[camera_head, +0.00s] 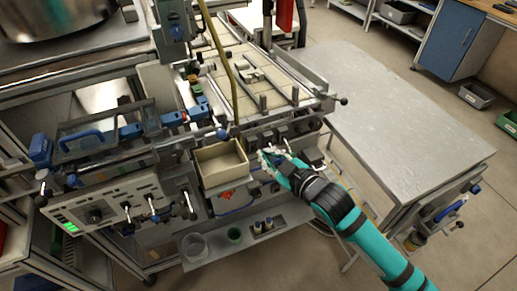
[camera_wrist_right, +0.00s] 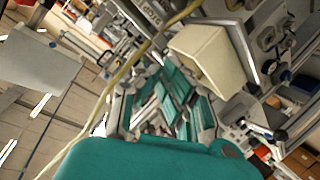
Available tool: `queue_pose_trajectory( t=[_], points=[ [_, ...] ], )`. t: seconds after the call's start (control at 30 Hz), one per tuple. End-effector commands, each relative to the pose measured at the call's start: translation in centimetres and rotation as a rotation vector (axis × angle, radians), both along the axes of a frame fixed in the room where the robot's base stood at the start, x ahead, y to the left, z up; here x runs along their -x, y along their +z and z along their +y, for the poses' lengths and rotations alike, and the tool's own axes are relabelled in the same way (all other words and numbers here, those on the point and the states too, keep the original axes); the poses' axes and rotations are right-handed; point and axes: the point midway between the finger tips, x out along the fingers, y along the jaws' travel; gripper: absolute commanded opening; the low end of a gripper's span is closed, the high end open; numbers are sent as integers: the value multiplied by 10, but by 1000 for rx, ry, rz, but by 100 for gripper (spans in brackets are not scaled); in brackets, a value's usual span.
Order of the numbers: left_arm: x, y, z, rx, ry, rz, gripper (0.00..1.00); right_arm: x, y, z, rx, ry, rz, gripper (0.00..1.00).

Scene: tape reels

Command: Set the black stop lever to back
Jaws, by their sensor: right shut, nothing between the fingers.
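My right gripper (camera_head: 270,156) is shut and empty, at the front of the machine just right of a cream bin. Its teal fingers fill the middle of the right wrist view (camera_wrist_right: 165,105), with nothing between them. Several small dark knobs and handles (camera_head: 315,124) sit on the machine front behind and right of the gripper. I cannot tell for sure which of them is the black stop lever, and the gripper and arm hide part of this area. My left gripper is not in view.
The cream bin (camera_head: 222,162) stands close left of the gripper; it also shows in the right wrist view (camera_wrist_right: 205,60). A yellow hose (camera_head: 228,70) hangs over the machine. A bare grey table (camera_head: 400,115) stands right. A lower shelf (camera_head: 290,212) holds small cups.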

Motion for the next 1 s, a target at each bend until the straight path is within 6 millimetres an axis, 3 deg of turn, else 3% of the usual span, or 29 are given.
queue_pose_trajectory(
  t=[0.17,0.67,0.8,1.0],
  points=[
    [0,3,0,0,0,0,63,-10,-2,6,-2,-1,1,0],
    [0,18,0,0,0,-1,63,-81,-26,59,0,-2,1,0],
    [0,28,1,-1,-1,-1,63,-74,-43,39,3,-2,3,0],
    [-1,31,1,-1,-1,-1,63,-72,-54,30,1,-1,1,0]
  ],
)
